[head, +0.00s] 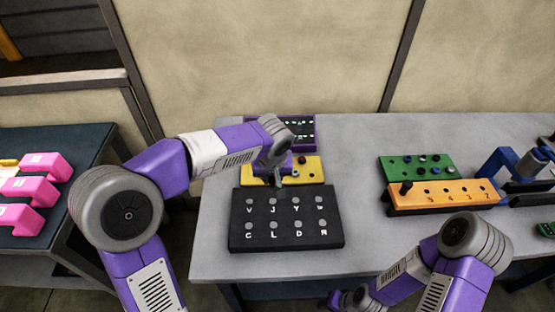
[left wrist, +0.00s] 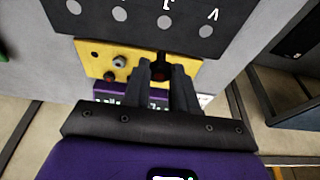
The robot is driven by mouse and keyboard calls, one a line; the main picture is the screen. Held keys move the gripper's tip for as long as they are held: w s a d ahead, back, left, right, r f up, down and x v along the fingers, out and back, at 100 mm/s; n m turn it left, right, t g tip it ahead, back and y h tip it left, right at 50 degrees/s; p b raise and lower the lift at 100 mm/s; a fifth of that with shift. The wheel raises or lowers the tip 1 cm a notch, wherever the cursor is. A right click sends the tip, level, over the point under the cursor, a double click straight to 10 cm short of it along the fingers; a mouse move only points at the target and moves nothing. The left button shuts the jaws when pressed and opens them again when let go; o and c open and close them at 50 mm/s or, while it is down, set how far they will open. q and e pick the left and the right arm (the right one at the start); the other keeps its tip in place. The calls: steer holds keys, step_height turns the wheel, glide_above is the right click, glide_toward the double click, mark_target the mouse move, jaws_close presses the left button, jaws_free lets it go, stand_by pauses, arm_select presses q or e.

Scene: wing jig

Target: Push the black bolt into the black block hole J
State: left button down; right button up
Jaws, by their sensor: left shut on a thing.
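The black block (head: 237,222) lies near the front of the grey table, its top marked with letters beside round grey holes. Hole J (head: 274,199) is in its far row, second from the left; it also shows in the left wrist view (left wrist: 164,22). My left gripper (head: 278,183) is just beyond the black block, over the yellow block (head: 312,170). In the left wrist view its fingers (left wrist: 162,68) are shut on a dark thing, seemingly the black bolt (left wrist: 159,70), mostly hidden between them. My right gripper (head: 345,299) is low at the bottom edge, its jaws unclear.
The yellow block holds a grey bolt (left wrist: 119,62) and a dark red bolt (left wrist: 108,77). A purple block (head: 303,126) stands behind it. Green (head: 398,175) and orange (head: 430,199) blocks stand to the right; the table between is clear. Pink objects (head: 35,188) lie on a left table.

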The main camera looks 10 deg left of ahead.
arm_select(q)
steer(key=shift+s+f+b, duration=0.15)
steer(key=shift+f+b, duration=0.25)
steer(key=shift+f, duration=0.15)
steer(key=shift+s+f+b, duration=0.15)
steer(key=shift+f+b, duration=0.25)
steer(key=shift+f, duration=0.1)
steer(key=shift+s+b+x, duration=0.2)
steer(key=shift+b+x, duration=0.55)
steer(key=shift+x, duration=0.3)
steer(key=shift+s+b+x, duration=0.15)
steer(key=shift+b+x, duration=0.55)
steer(key=shift+x, duration=0.35)
steer(key=shift+d, duration=0.2)
steer(key=shift+f, duration=0.2)
steer(key=shift+f+b, duration=1.1)
steer(key=shift+b, duration=0.15)
steer(key=c, duration=0.8)
jaws_free()
steer(key=shift+p+v, duration=1.2)
steer(key=shift+v, duration=2.6)
